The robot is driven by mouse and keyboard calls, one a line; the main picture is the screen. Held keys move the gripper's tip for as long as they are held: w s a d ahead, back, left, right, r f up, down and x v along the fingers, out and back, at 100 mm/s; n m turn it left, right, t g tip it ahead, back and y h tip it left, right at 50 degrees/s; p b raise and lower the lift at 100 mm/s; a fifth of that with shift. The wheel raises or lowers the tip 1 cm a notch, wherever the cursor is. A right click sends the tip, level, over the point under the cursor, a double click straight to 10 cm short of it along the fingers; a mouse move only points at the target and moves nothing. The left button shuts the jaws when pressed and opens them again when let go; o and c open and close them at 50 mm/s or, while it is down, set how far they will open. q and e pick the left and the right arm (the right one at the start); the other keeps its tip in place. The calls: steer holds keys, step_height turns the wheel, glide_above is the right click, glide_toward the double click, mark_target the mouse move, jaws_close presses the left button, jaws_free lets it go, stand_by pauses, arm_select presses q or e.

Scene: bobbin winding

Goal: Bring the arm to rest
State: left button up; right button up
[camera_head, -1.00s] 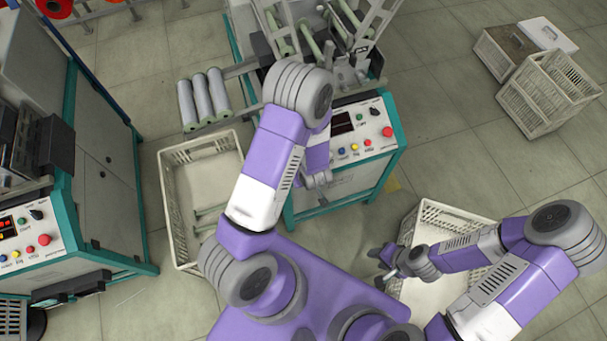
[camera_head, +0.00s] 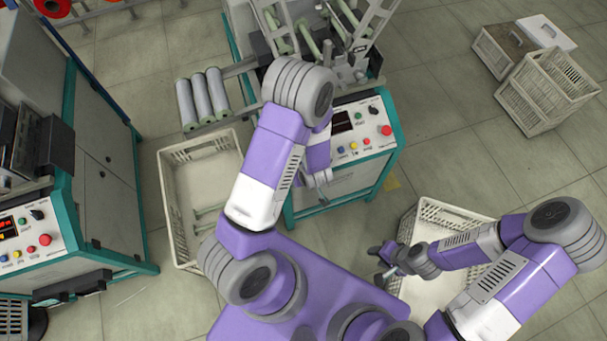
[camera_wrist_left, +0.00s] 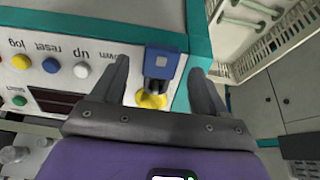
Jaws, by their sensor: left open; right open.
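My left arm reaches from the body toward the middle winding machine (camera_head: 345,185). The left gripper (camera_head: 320,190) is partly hidden by its own purple arm and hangs in front of that machine's panel. In the left wrist view the left gripper (camera_wrist_left: 160,72) is open. A blue block on a yellow base (camera_wrist_left: 160,70) on the machine shows between its fingers; I cannot tell whether they touch it. My right gripper (camera_head: 380,266) is open and looks empty, near the left edge of the white right crate (camera_head: 455,210).
A white crate (camera_head: 168,205) stands left of the machine, with several spools (camera_head: 205,95) above it. Another machine (camera_head: 108,170) stands at the left. Crates (camera_head: 545,90) lie at the back right. The floor between them and the machine is clear.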

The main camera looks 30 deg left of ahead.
arm_select(q)
steer(key=p+v, duration=0.2)
steer(key=v, duration=0.4)
steer(key=shift+r, duration=0.15)
steer(key=s+d+f+m+g+h, duration=0.2)
steer(key=s+d+f+m+h, duration=0.4)
steer(key=s+d+m+h, duration=0.1)
steer(key=shift+s+d+f+g+h, duration=0.45)
steer(key=shift+s+d, duration=0.55)
steer(key=shift+d, duration=0.9)
